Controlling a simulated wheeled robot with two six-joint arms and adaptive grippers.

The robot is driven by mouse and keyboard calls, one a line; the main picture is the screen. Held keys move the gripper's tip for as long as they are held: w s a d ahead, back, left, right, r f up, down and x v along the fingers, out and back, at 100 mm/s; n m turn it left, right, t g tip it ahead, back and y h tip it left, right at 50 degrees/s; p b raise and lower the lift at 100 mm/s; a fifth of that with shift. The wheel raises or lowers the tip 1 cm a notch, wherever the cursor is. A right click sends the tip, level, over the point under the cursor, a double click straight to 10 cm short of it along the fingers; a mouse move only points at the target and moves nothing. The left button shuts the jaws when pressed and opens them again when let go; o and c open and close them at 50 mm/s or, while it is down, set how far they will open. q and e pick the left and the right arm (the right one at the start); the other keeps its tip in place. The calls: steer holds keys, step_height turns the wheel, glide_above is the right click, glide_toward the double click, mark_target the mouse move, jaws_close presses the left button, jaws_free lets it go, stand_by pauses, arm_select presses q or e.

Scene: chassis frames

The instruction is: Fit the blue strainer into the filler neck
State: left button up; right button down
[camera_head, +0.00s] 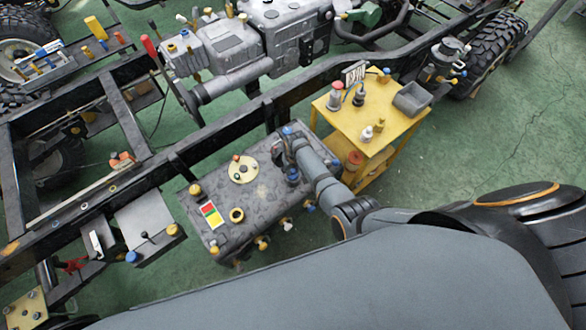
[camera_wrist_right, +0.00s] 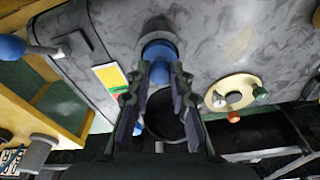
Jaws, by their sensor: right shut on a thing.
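The grey tank (camera_head: 262,196) stands beside the black chassis rail, with several caps and fittings on its top. My right gripper (camera_head: 281,150) reaches over the tank's right end, pointing at its top. In the wrist view my right gripper (camera_wrist_right: 163,82) is shut on the blue strainer (camera_wrist_right: 160,50), whose blue part shows at the fingertips. A dark round shape (camera_wrist_right: 164,118) lies behind the fingers; I cannot tell if it is the filler neck. The strainer's lower part and its contact with the tank are hidden. My left gripper is not in view.
A yellow cart (camera_head: 348,122) with a grey bin (camera_head: 412,98) and small bottles stands right of the tank. A round cream plate (camera_head: 243,170) and a coloured label (camera_head: 211,214) are on the tank top. The chassis rail (camera_head: 205,135) runs behind it. Green floor is open at right.

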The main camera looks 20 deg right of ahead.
mark_target(295, 177)
steer(key=shift+f+b, duration=0.6)
steer(key=shift+f, duration=0.2)
steer(key=c, duration=1.1)
jaws_free()
steer(key=r, duration=0.4)
steer(key=s+r, duration=0.1)
steer(key=r, duration=0.7)
steer(key=shift+s+d, duration=0.1)
steer(key=shift+s, duration=0.15)
steer(key=shift+f, duration=0.1)
